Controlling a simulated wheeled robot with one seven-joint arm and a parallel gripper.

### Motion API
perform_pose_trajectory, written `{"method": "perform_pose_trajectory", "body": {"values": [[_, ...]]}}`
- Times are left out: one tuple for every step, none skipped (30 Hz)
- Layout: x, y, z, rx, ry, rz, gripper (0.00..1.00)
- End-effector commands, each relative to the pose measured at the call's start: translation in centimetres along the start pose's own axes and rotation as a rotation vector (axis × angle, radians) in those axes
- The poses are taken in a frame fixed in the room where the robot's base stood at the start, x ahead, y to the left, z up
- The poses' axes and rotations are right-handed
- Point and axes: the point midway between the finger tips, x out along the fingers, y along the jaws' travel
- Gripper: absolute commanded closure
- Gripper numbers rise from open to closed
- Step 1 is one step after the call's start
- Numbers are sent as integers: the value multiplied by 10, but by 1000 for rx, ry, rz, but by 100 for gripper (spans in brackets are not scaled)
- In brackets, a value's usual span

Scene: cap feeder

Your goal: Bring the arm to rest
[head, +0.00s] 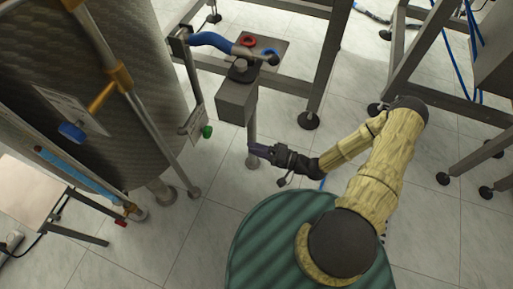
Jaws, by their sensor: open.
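My arm, in a yellowish sleeve, reaches up from the lower right of the head view, bends at the elbow and points left. My gripper (257,150) is a small dark shape at its end, in front of the thin post below a grey box. It is open, and I see nothing held in it. The fingers are small and dark here, and I cannot tell whether they touch the post.
A grey box (236,102) on a post stands beyond my gripper. A blue curved handle (212,40) and a red ring (248,41) are at a metal plate above. A large tank (95,70) with pipes is at left. Metal frames stand right. Tiled floor (185,245) is clear below.

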Motion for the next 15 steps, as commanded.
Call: {"method": "perform_pose_trajectory", "body": {"values": [[0,0,0,0,0,0,35],[0,0,0,0,0,0,35],[0,0,0,0,0,0,35],[0,0,0,0,0,0,35],[0,0,0,-1,0,0,35],[0,0,0,0,0,0,35],[0,0,0,-1,0,0,35],[0,0,0,-1,0,0,35],[0,0,0,-1,0,0,35],[0,0,0,-1,-1,1,35],[0,0,0,-3,-2,5,35],[0,0,-1,-8,-7,15,35],[0,0,-2,-14,-12,27,35],[-1,0,-3,-21,-18,43,35],[-2,1,-5,-32,-31,72,35]]}}
